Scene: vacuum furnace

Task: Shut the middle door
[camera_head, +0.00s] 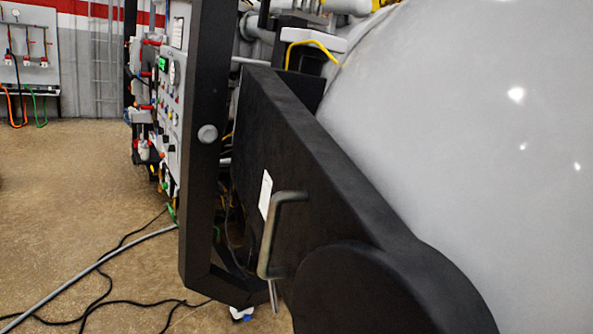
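A large smooth light-grey domed surface (480,130) fills the right side of the view; it looks like a furnace door, but I cannot tell for sure that it is the middle one. A thick black arm or panel (310,165) runs along it, ending in a rounded black part (385,295) at the bottom. A grey C-shaped handle (272,235) stands out from the black panel, beside a white label (265,194). The door's edge and seat are hidden, so its opening cannot be judged. My gripper is not in view.
A black upright frame post (205,130) stands left of the panel. Behind it is a control panel (168,100) with coloured knobs. Cables and a grey hose (85,285) lie on the floor. The brown floor (70,190) at left is otherwise open. A wall board (28,55) hangs far left.

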